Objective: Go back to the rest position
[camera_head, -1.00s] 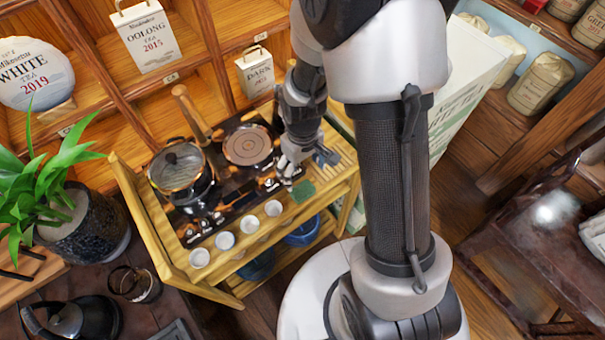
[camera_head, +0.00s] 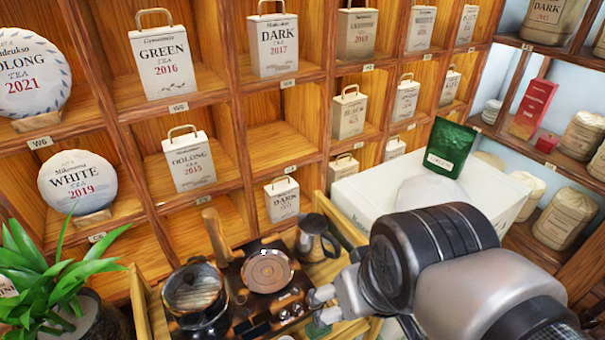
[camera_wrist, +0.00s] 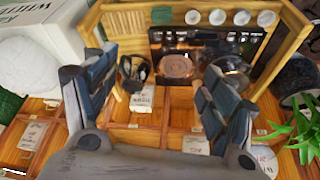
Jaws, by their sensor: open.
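My gripper (camera_wrist: 155,95) is open in the wrist view, with its two dark padded fingers wide apart and nothing between them. Beyond the fingers are the wooden tea cart and the shelf boxes. In the head view my arm fills the lower right, and its silver end is over the right side of the cart, near the dark burner tray (camera_head: 235,285).
A lidded pot (camera_head: 195,290), a round plate (camera_head: 267,271) and a metal pitcher (camera_head: 316,238) stand on the cart. A white box (camera_head: 375,190) with a green pouch (camera_head: 450,147) stands beside my arm. Shelves of tea tins line the back; a plant (camera_head: 50,275) is at left.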

